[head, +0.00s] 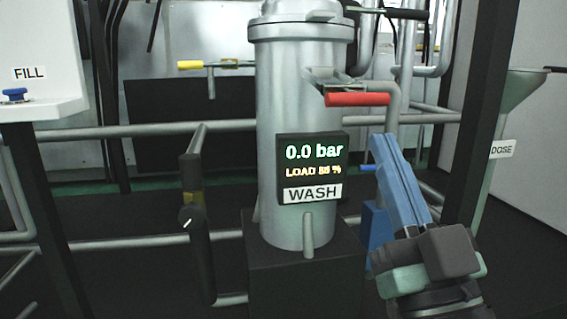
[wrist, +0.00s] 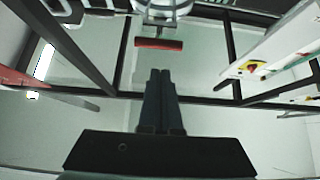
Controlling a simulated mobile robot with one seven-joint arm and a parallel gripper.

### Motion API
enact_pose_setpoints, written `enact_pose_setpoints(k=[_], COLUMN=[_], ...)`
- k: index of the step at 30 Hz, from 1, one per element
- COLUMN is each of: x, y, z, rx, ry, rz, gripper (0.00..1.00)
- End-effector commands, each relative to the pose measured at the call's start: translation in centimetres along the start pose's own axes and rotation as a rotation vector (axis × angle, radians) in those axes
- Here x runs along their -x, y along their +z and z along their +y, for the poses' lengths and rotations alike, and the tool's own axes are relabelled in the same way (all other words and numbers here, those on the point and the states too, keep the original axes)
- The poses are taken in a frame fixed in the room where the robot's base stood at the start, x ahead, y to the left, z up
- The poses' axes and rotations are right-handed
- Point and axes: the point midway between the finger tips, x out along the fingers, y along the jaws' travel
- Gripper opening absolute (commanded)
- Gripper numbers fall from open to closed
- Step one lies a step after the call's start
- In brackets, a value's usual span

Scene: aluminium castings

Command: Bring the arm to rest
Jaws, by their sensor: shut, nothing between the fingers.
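My gripper (head: 384,138) is at the right of the middle in the head view, with its blue fingers pointing up. Its fingers lie together, shut and empty. It also shows in the wrist view (wrist: 160,72), with the fingers side by side. A red lever handle (head: 358,99) is just above and left of the fingertips in the head view. The same red handle (wrist: 158,44) lies beyond the fingertips in the wrist view, with a visible gap between.
A metal vessel (head: 285,90) with a display panel (head: 312,168) reading 0.0 bar and WASH stands left of my gripper. A yellow handle (head: 190,65), pipes and a dark post (head: 482,110) surround it. A DOSE funnel (head: 515,95) stands at right.

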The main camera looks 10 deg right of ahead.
Motion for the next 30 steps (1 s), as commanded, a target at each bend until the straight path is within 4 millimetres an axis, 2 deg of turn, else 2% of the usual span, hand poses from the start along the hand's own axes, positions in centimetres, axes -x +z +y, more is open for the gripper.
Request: enact_pose_setpoints(k=[5, 9, 15, 22, 26, 30], x=[-4.7, -9.2, -13.8, -17.0, -19.4, -22.0], y=[-4.8, -10.3, -18.8, -29.1, -31.3, -34.4], z=[-4.3, -8.8, -13.6, -16.1, -15.7, -15.7], rx=[0.023, 0.046, 0.053, 0.011, 0.017, 0.018], ry=[-0.054, -0.083, -0.063, 0.023, 0.028, 0.028], rz=[-0.005, -0.004, 0.034, 0.124, 0.114, 0.113], gripper=[0.00, 0.00, 0.00, 0.00, 0.00, 0.00])
